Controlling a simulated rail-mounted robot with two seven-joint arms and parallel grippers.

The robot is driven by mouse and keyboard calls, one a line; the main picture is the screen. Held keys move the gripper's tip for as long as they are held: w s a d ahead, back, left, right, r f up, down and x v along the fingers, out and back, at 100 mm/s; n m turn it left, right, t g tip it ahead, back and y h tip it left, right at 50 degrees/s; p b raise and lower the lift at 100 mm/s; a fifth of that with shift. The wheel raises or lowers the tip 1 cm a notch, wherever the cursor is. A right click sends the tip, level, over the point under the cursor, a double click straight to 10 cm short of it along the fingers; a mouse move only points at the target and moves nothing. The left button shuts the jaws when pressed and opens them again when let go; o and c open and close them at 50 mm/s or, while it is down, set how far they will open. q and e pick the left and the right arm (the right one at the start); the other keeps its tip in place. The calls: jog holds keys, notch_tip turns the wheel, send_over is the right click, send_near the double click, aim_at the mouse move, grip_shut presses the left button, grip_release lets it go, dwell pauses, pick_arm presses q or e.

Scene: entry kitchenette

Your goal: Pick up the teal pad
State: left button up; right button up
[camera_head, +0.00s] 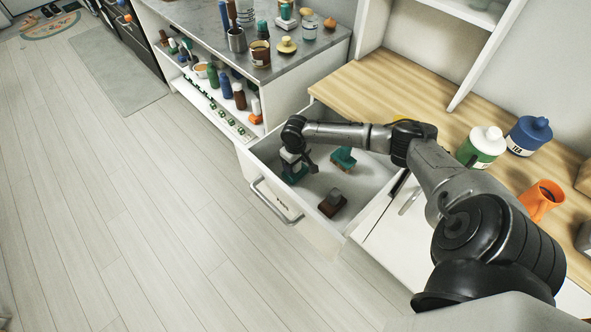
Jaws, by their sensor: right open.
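An open drawer (362,207) holds a few small items. A teal block-like item with a brownish underside (343,158) lies near the drawer's back; it could be the teal pad. A second teal item (294,176) lies at the drawer's left side, directly under my right gripper. I cannot tell for sure which of the two is the pad. My right gripper (299,166) reaches down into the drawer, open, its fingers close to the left teal item. Whether they touch it is too small to tell. A brown and dark item (332,203) lies nearer the drawer front. My left gripper is out of view.
The wooden counter (365,88) behind the drawer carries a green jar (482,148), a blue tea jar (529,136) and an orange mug (541,200). A grey-topped shelf unit (205,20) with bottles and jars stands left of the drawer. The floor in front is clear.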

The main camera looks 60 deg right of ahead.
jog(key=c, duration=1)
jog(key=shift+r, duration=0.15)
jog(key=shift+c, duration=0.2)
notch_tip(320, 180, up, 10)
jog(key=shift+f+p, duration=0.1)
jog(key=shift+p, duration=0.55)
